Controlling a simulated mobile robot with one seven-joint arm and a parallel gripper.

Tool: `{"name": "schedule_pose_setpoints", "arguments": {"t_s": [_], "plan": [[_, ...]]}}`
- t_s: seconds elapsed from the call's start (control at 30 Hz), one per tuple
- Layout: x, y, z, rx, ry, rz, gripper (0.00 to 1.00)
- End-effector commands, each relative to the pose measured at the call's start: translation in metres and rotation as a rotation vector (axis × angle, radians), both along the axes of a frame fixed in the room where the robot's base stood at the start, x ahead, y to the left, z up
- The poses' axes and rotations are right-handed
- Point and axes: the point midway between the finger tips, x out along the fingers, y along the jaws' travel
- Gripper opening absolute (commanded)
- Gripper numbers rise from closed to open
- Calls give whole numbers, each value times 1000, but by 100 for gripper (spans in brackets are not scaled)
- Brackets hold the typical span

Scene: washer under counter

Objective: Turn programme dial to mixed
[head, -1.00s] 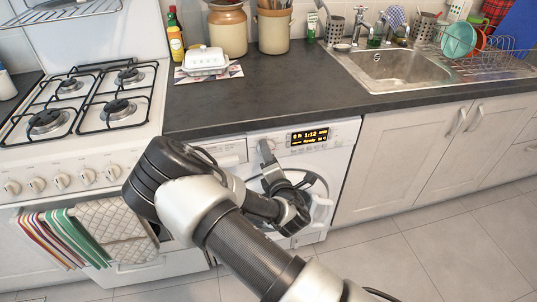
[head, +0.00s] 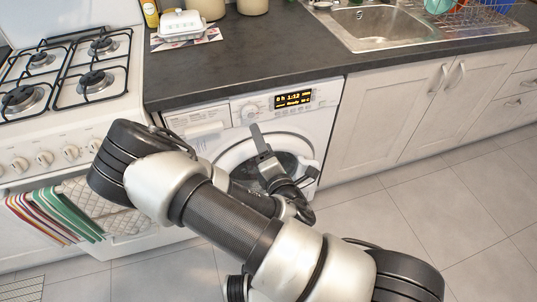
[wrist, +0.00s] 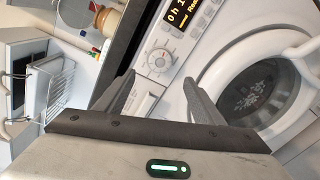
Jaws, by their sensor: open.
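The programme dial (head: 248,112) is a round white knob on the washer's front panel, left of the lit display (head: 294,99). The wrist view shows the dial (wrist: 160,61) with marks around it and a small red mark above its middle. The display (wrist: 181,17) is partly cut off there; the head view shows "1:12" and what looks like "Ready". My gripper (wrist: 159,82) is open and empty, its two fingers apart with the dial beyond the gap between their tips. In the head view my gripper (head: 258,138) is in front of the washer, below the dial, not visibly touching it.
The washer's round door (wrist: 245,88) is beside my gripper, with a white handle (wrist: 302,48) standing out. The dark counter (head: 250,60) overhangs above. The stove (head: 70,90) with hanging towels is at the left; cabinets (head: 440,100) are at the right.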

Motion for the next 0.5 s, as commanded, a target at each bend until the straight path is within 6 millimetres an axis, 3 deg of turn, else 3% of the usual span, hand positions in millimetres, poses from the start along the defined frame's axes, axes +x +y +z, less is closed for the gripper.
{"name": "schedule_pose_setpoints", "arguments": {"t_s": [0.1,0.2,0.5], "plan": [[-26,-7,1,-3,4,1,62],[-40,-11,9,-4,4,1,62],[-58,-15,6,0,0,1,62]]}}
